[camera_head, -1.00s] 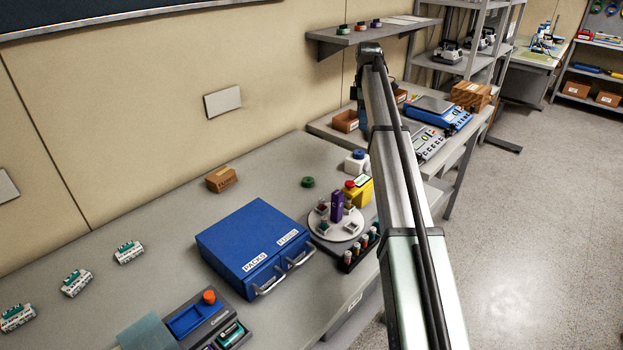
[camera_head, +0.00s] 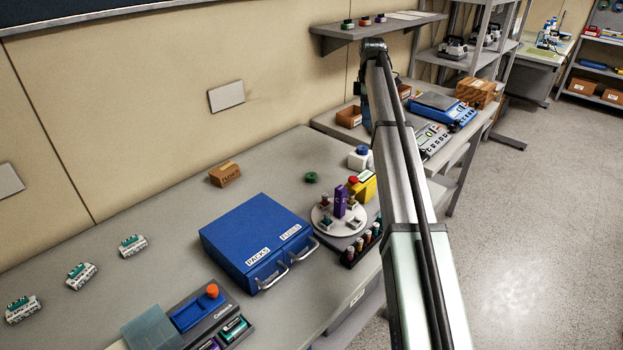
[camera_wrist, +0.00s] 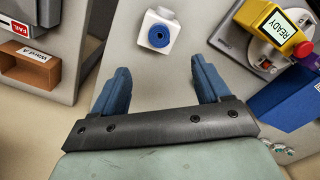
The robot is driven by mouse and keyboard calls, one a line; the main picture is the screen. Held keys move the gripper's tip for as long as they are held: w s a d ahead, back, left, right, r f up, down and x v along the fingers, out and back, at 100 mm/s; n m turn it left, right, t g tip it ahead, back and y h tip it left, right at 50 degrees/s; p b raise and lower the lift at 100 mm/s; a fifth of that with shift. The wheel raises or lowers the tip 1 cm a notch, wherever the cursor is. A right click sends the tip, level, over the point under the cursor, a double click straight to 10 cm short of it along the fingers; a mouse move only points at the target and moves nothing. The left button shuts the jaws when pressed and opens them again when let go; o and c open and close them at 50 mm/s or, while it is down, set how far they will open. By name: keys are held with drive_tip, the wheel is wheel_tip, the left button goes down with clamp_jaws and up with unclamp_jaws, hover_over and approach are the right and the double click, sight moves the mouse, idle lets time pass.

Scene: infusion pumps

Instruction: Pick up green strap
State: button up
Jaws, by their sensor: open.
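A green ring-shaped coil (camera_head: 312,177), which looks like the strap, lies flat on the grey bench behind the blue drawer box. Another small green item (camera_head: 348,24) sits on the wall shelf, too small to make out. In the wrist view my gripper (camera_wrist: 159,66) is open and empty, with its blue fingers spread. A white container with a blue round top (camera_wrist: 160,33) stands beyond the fingertips. No green coil shows in the wrist view. In the head view my arm hides most of the gripper.
The white container (camera_head: 360,158) stands right of the coil, near a yellow device (camera_head: 364,187). A round turntable (camera_head: 339,221) with a purple block and the blue drawer box (camera_head: 256,243) are in front. A cardboard box (camera_head: 224,173) is left. Bench around the coil is clear.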

drive_tip(key=a+f+n, duration=0.1)
drive_tip(key=a, duration=0.8)
drive_tip(key=n, duration=0.4)
hover_over(312, 175)
drive_tip(key=shift+f, duration=2)
drive_tip(key=f, duration=0.8)
drive_tip(key=shift+w+d+f, duration=0.1)
drive_tip(key=shift+w+f, duration=0.05)
drive_tip(key=shift+w, duration=0.05)
drive_tip(key=shift+s+f, duration=0.15)
drive_tip(key=shift+f, duration=1.2)
drive_tip(key=shift+s+f, duration=0.1)
drive_tip(key=shift+f, duration=1.2)
drive_tip(key=shift+c, duration=0.3)
drive_tip(key=c, duration=1.1)
